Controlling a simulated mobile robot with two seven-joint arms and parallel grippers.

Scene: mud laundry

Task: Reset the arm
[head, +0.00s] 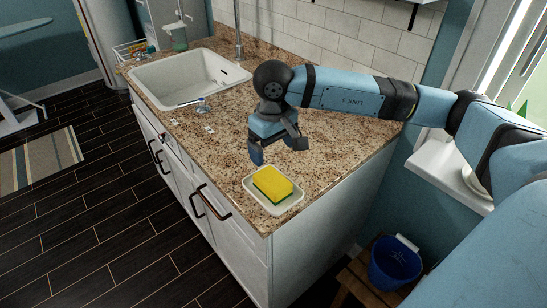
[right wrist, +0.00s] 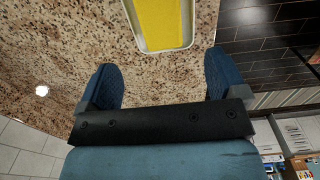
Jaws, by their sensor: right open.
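My right arm comes in from the right in the head view, and my right gripper (head: 272,150) hangs above the granite counter (head: 340,130). The right wrist view shows the right gripper (right wrist: 163,85) with its two blue fingers spread apart and nothing between them. A yellow and green sponge (head: 272,184) lies in a small white dish (head: 286,207) at the counter's near corner. The gripper is behind the dish and apart from it. The sponge (right wrist: 160,20) and part of the dish also show at the top of the right wrist view. My left gripper is not in view.
A white sink (head: 190,80) with a faucet is set in the counter farther back. Small items (head: 203,105) lie in front of it. A blue bucket (head: 395,262) stands on a wooden stool at the lower right. A white windowsill (head: 445,170) is beside my arm.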

